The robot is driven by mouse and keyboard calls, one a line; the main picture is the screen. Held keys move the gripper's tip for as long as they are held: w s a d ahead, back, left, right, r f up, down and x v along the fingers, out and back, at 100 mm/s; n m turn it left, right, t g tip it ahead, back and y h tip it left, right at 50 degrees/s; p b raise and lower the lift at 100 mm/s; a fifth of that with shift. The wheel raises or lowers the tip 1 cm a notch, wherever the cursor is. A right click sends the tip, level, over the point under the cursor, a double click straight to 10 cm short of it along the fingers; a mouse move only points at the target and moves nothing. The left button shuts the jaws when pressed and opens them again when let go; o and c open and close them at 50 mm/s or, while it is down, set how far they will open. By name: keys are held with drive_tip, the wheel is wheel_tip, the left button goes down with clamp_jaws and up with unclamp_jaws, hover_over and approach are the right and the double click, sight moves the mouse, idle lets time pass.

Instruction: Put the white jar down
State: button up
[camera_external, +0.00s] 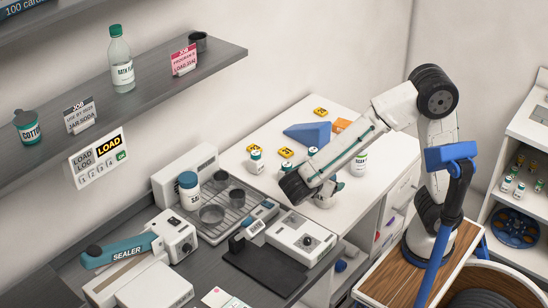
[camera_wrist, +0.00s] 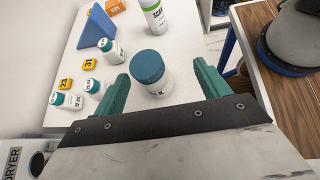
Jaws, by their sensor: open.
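A white jar (camera_wrist: 157,88) with a blue lid stands on the white counter (camera_wrist: 72,45) in the wrist view, between the two green fingers of my gripper (camera_wrist: 160,71). In the external view my gripper (camera_external: 331,186) is low over the front of the white counter, and the jar is mostly hidden by the arm there.
Small teal-capped vials (camera_wrist: 111,50) and yellow number tags (camera_wrist: 90,65) lie left of the jar. A blue wedge (camera_external: 308,133), an orange block (camera_external: 341,125) and a labelled bottle (camera_external: 360,163) stand farther back. Another teal-lidded jar (camera_external: 189,195) stands by the metal tray.

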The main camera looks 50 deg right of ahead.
drive_tip(key=s+d+r+m+y, duration=0.1)
drive_tip(key=s+d+m+y, duration=0.5)
drive_tip(key=m, duration=0.3)
drive_tip(key=s+d+r+m+y, duration=0.2)
drive_tip(key=s+d+m+y, duration=0.3)
drive_tip(key=s+d+m, duration=0.2)
drive_tip(key=shift+s+d+r+m+y, duration=0.3)
drive_tip(key=shift+d+m+y, duration=0.1)
drive_tip(key=shift+d+m, duration=0.8)
